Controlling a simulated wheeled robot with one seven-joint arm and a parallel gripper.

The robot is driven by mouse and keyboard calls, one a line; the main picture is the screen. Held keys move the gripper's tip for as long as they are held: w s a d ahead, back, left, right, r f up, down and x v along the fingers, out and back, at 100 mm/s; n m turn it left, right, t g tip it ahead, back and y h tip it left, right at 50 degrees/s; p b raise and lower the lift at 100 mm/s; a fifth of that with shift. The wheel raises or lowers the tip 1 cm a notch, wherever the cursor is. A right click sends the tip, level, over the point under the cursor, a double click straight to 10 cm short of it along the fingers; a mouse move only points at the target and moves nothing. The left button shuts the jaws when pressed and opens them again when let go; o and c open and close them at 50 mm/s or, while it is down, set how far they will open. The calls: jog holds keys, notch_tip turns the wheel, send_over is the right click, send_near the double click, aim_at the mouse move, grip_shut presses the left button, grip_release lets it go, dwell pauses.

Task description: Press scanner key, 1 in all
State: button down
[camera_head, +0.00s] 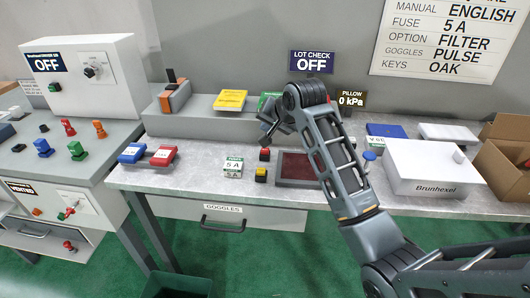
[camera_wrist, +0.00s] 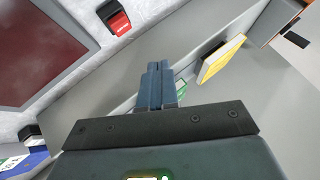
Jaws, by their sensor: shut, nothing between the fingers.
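A dark red scanner-like panel (camera_head: 298,167) lies flat on the grey bench; it fills the upper left of the wrist view (camera_wrist: 42,45). Left of it in the head view are a small black key with a red top (camera_head: 265,154) and a black key with a yellow top (camera_head: 261,174). A red-topped key also shows in the wrist view (camera_wrist: 117,20). No readable label says which is the scanner key. My gripper (camera_head: 268,130) is above the back of the bench, behind the keys and apart from them. Its fingers (camera_wrist: 160,68) are together and empty.
A LOT CHECK sign (camera_head: 312,62) reads OFF. A yellow box (camera_head: 230,100) lies on the grey back ledge (camera_head: 190,121), near my gripper.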

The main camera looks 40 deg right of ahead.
aim_at(267, 151)
notch_tip(267, 151, down, 3)
jog(key=shift+r+b, duration=0.15)
jog(key=shift+b, duration=1)
jog(key=shift+f+b, duration=0.3)
jog(key=shift+f, duration=0.8)
jog(key=shift+f, duration=0.1)
jog(key=shift+f, duration=0.3)
jog(key=shift+f, duration=0.55)
dwell(1.0)
jog(key=shift+r, duration=0.15)
jog(key=shift+r+p, duration=0.8)
jog(key=shift+p, duration=0.2)
jog(key=shift+r, duration=0.1)
